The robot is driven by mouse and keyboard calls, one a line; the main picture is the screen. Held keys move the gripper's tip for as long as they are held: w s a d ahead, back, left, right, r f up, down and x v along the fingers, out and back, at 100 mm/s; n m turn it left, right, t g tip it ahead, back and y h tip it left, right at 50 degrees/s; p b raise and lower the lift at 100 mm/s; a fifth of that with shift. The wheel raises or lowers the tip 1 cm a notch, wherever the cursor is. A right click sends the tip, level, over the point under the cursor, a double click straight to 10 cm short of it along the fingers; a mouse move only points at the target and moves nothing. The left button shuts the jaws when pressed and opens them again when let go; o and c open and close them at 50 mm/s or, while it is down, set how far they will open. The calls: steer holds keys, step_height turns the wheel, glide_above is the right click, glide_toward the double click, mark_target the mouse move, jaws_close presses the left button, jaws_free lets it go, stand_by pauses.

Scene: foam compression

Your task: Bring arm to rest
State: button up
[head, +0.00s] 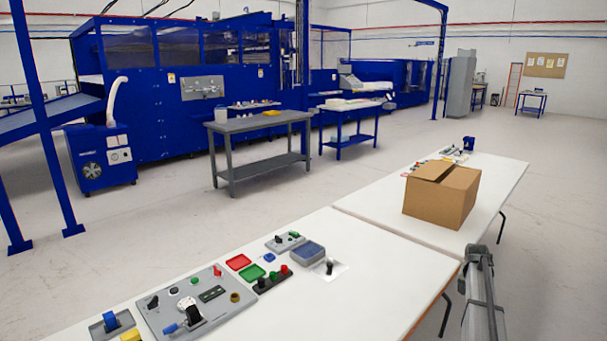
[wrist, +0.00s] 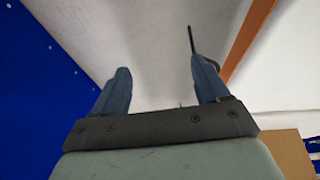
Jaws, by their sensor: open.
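My gripper (wrist: 162,88) shows in the wrist view, its two blue fingers spread wide apart with nothing between them. Behind the fingers, the wrist view shows pale floor, a blue surface at the left and an orange-brown edge at the upper right. I do not see the gripper's fingers in the head view. The white table (head: 385,285) in the head view bears a grey control panel (head: 215,325) with knobs and switches.
A grey workbench (head: 258,123) and large blue machines (head: 180,100) stand farther back. The nearer table's right part is clear.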

steer(key=s+a+f+n+g+y, duration=0.1)
steer(key=s+a+f+n+g, duration=0.1)
steer(key=s+a+f, duration=1.1)
steer(key=s+a+f+n+g+y, duration=0.2)
steer(key=s+a+f, duration=0.8)
steer(key=a+f, duration=0.45)
steer(key=s+a+f+n+g, duration=0.1)
steer(key=s+a, duration=0.4)
steer(key=s, duration=0.7)
steer(key=s+a+f+n+g, duration=0.1)
steer(key=s+a, duration=0.4)
steer(key=s, duration=0.7)
steer(key=s+a+f+n+g, duration=0.2)
steer(key=s+a+f, duration=0.3)
steer(key=s, duration=0.7)
steer(key=shift+a+g, duration=0.2)
steer(key=shift+g, duration=0.5)
